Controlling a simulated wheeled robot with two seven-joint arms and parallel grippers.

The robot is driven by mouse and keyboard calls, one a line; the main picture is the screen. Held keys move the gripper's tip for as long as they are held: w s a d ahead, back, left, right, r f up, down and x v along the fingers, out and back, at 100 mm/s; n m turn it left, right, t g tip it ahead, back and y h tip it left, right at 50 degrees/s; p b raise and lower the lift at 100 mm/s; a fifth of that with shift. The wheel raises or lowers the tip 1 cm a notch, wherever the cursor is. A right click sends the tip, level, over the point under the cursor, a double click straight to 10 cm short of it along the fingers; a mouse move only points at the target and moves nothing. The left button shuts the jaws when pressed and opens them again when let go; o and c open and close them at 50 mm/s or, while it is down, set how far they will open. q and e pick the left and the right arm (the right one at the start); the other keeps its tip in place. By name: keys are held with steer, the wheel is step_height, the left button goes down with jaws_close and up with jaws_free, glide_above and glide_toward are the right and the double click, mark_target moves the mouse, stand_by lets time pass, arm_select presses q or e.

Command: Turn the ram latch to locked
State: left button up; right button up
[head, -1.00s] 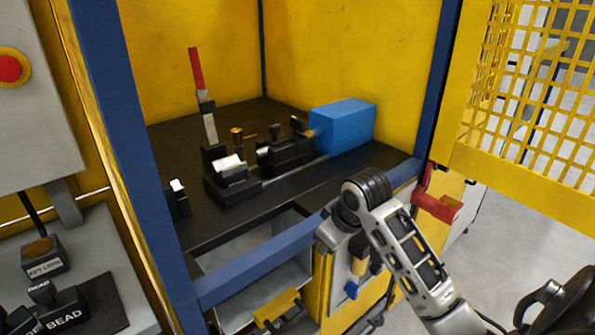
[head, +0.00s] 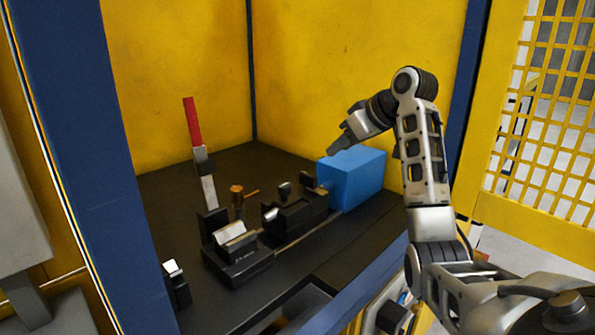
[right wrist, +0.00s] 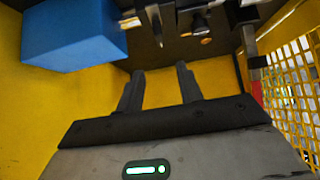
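In the head view my right gripper (head: 340,146) is above the blue block (head: 352,178), at the back right of the black bench. In the right wrist view its two fingers (right wrist: 158,72) are apart with nothing between them; the blue block (right wrist: 72,38) is at upper left. A black slide assembly (head: 300,215) with an upright black knob (head: 285,187) lies left of the block. I cannot tell for sure which part is the ram latch. My left gripper is not in view.
A tall lever with a red grip (head: 192,122) stands left of the slide. A black clamp block (head: 236,256) is in front. Yellow walls and a blue post (head: 85,150) enclose the bench; a yellow mesh door (head: 545,110) is at right.

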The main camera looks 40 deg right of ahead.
mark_target(309, 174)
steer(key=p+x, duration=0.2)
steer(key=x, duration=1.2)
steer(key=shift+f, duration=0.35)
jaws_close()
